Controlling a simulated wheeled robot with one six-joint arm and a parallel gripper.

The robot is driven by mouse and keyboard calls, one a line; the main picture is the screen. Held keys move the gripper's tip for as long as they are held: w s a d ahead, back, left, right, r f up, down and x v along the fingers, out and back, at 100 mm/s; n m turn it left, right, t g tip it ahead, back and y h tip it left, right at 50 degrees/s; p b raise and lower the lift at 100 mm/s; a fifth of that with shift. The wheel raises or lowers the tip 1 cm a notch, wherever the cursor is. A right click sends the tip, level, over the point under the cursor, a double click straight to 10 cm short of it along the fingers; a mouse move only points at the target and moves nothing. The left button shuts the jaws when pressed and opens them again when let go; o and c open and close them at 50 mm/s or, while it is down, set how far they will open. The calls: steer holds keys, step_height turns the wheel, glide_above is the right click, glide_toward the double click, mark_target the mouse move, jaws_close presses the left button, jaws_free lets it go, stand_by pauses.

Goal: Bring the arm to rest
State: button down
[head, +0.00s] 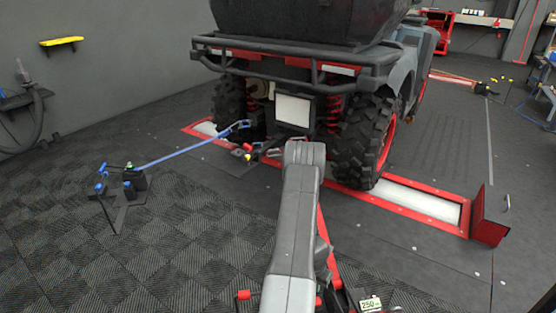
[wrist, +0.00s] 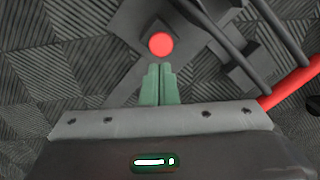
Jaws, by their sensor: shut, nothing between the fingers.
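My arm (head: 295,225) rises from the bottom middle of the head view, its grey link standing in front of the vehicle's rear. My gripper does not show clearly in the head view. In the wrist view my gripper (wrist: 158,84) has its two green fingers together, with nothing seen between them. Just beyond the fingertips is a round red knob or cap (wrist: 161,44) over a dark, flat base. I cannot tell whether the fingers touch it; a small gap seems to show.
A quad vehicle (head: 295,110) stands on red-framed rollers (head: 420,202). A blue strap (head: 190,145) runs from it to a dark floor stand (head: 125,200). A red bar (wrist: 290,82) passes right of my gripper. Tiled floor at left (head: 60,250) is open.

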steer(key=shift+r, duration=0.65)
steer(key=shift+f, duration=0.15)
steer(key=f+b, duration=0.2)
steer(key=f, duration=0.1)
steer(key=f+b, duration=0.1)
steer(key=f, duration=0.1)
steer(key=shift+d+f, duration=0.1)
steer(key=shift+d, duration=0.15)
steer(key=shift+r+p, duration=0.6)
steer(key=shift+p, duration=0.4)
steer(key=shift+w+a+p, duration=0.1)
steer(key=shift+p, duration=0.75)
